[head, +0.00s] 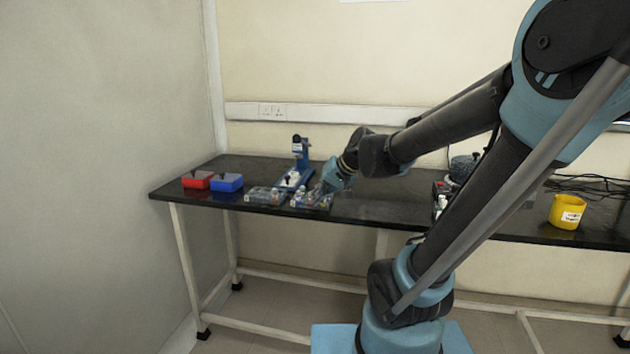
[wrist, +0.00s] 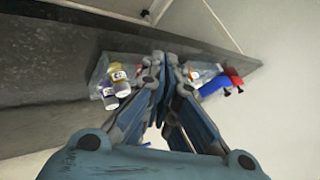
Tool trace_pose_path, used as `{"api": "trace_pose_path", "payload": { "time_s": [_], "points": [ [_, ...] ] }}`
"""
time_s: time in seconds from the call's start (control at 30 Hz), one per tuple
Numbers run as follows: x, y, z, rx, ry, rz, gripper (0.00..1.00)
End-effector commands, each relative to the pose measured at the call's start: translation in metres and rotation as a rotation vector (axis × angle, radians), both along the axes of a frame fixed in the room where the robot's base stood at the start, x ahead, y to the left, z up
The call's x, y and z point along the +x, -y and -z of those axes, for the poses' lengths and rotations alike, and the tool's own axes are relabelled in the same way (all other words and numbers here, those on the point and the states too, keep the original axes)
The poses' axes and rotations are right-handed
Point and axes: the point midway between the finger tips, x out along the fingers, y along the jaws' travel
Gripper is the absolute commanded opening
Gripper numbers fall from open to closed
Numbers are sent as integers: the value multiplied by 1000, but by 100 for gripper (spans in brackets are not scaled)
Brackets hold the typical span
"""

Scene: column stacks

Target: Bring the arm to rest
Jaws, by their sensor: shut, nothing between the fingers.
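My arm reaches from the right across to the left part of the black bench. My gripper (wrist: 165,62) is shut with nothing between its fingers. In the head view my gripper (head: 325,188) is small and sits over or beside a clear tray (head: 312,204) of small bottles; I cannot tell whether it touches the tray. In the wrist view small bottles with yellow and purple labels (wrist: 118,82) show left of the fingers. The fingers hide part of the trays behind them.
The black bench (head: 375,209) also holds a red box (head: 197,180), a blue box (head: 228,183), a second clear tray (head: 264,196) and a blue stand (head: 300,152). A yellow container (head: 567,211) and dark cables (head: 592,184) are on the right. A wall closes the left side.

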Motion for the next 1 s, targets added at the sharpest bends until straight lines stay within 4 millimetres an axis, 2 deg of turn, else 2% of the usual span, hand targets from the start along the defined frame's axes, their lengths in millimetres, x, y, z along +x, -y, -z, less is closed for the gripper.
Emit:
{"api": "trace_pose_path", "payload": {
  "time_s": [0.03, 0.3, 0.6, 0.8, 1.0],
  "points": [
    [-13, 15, 8, -40, -13, 5, 0],
    [-81, 89, 50, -258, -102, 25, 0],
    [-154, 158, 92, -471, -223, 63, 0],
    [-178, 179, 104, -537, -269, 80, 0],
    [-180, 182, 105, -545, -275, 82, 0]
  ]
}}
